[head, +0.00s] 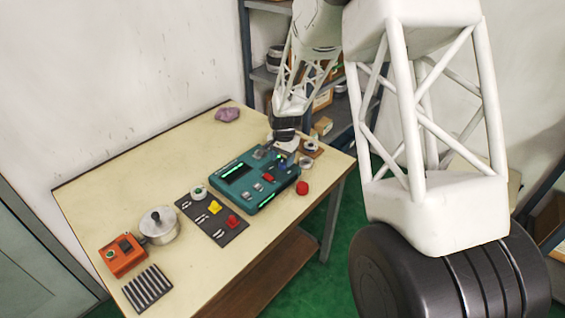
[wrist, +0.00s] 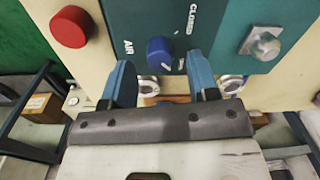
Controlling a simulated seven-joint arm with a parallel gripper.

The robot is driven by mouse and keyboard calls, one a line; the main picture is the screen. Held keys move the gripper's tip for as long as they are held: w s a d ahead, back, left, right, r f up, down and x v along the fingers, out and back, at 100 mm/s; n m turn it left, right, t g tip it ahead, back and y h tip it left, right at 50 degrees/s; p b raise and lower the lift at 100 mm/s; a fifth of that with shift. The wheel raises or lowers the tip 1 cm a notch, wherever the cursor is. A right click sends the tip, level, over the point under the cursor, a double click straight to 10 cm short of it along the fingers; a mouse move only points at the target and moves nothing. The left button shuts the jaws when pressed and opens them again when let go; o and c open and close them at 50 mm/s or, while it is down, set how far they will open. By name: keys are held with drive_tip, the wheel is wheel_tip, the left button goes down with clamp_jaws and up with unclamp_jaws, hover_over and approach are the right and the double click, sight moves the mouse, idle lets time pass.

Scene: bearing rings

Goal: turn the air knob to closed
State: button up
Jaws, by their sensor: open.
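The air knob (wrist: 160,53) is a blue round knob on the teal panel (wrist: 222,38), with a white mark low on its face. The word AIR is printed to its left and CLOSED to its upper right in the wrist view. My gripper (wrist: 161,66) is open, with one blue finger on either side of the knob in the picture. I see a gap beside the knob and cannot tell how far the fingertips are above it. In the head view, my dark gripper (head: 285,135) is at the far right end of the teal box (head: 240,190); the knob is hard to make out there.
A red round object (wrist: 70,27) lies beside the panel, and a metal hex knob (wrist: 262,44) is on it. A dark mat (head: 212,222) with small parts, a pot (head: 160,228), an orange box (head: 122,256) and a purple lump (head: 227,114) are on the table.

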drive_tip(key=shift+f, duration=1.05)
drive_tip(key=c, duration=0.9)
